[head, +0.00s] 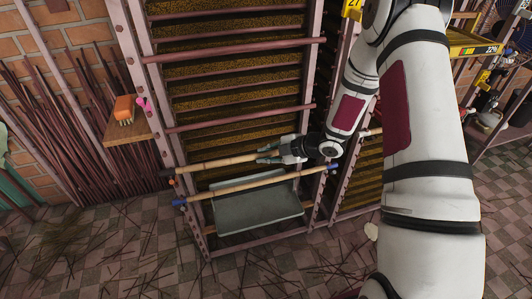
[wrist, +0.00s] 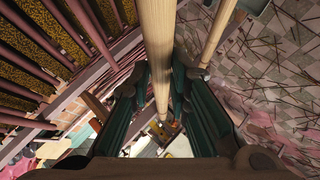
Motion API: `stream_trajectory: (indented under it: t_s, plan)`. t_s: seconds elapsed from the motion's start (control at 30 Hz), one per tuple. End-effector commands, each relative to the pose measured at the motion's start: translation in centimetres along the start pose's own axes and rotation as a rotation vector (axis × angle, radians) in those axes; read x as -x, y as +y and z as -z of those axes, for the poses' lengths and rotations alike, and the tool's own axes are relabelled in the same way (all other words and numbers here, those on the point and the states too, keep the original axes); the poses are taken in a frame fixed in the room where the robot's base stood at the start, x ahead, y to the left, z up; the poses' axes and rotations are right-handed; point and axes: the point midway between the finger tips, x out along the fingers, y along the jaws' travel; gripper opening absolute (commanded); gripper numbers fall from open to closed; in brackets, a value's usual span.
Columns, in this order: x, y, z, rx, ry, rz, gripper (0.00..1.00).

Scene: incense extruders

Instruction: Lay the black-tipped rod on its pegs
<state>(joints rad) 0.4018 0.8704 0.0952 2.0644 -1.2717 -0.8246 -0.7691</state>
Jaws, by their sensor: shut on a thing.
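The held wooden rod (head: 215,163) is pale and runs nearly level across the front of the rack, with a dark tip at its left end. My gripper (head: 268,153) is shut on it near its middle. In the wrist view the rod (wrist: 157,50) passes between the fingers (wrist: 158,100). The pegs are too small to make out clearly.
The tall rack (head: 147,95) has pinkish posts and several crossbars. A grey tray (head: 258,212) sits low behind the second rod. Dark sticks litter the tiled floor (head: 130,240).

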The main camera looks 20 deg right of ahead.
Motion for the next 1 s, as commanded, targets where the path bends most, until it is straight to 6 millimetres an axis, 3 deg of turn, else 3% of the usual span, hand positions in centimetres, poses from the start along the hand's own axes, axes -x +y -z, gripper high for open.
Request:
stream_trajectory:
  t_s: [0.43, 0.47, 0.57, 0.77, 0.87, 1.0]
  plan:
    - [-0.32, -0.38, -0.26, -0.001, 0.0, 0.0, 0.0]
    - [-0.32, -0.38, -0.26, -0.001, 0.0, 0.0, 0.2]
    - [-0.32, -0.38, -0.26, -0.001, 0.0, 0.0, 0.41]
    - [-0.32, -0.37, -0.26, 0.0, 0.0, 0.0, 0.41]
    - [-0.32, -0.4, -0.26, 0.0, 0.0, 0.0, 0.54]
    - [-0.32, -0.39, -0.26, 0.0, 0.0, 0.0, 0.54]
